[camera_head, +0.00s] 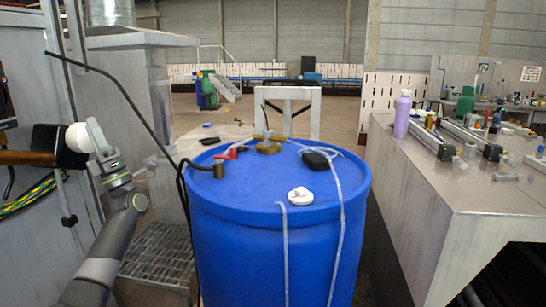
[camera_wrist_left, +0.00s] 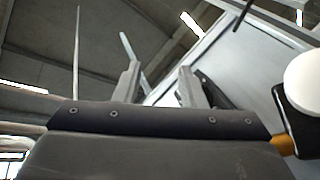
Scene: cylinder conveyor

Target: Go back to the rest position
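My left arm comes in from the lower left in the head view, bent upward. Its gripper (camera_head: 96,133) is raised at the left, clear of the blue drum and close to a white round part (camera_head: 76,137). In the left wrist view the two fingers of my left gripper (camera_wrist_left: 158,86) stand apart with nothing between them. The white round part also shows at the right edge there (camera_wrist_left: 304,80). Whether the gripper touches it cannot be told. My right gripper is in neither view.
A blue drum (camera_head: 270,185) stands in the middle, with a white cap (camera_head: 300,196), a black box (camera_head: 316,160) and cords on top. A metal bench (camera_head: 455,190) with a purple bottle (camera_head: 402,114) is at the right. A grey cabinet (camera_head: 25,200) borders the left.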

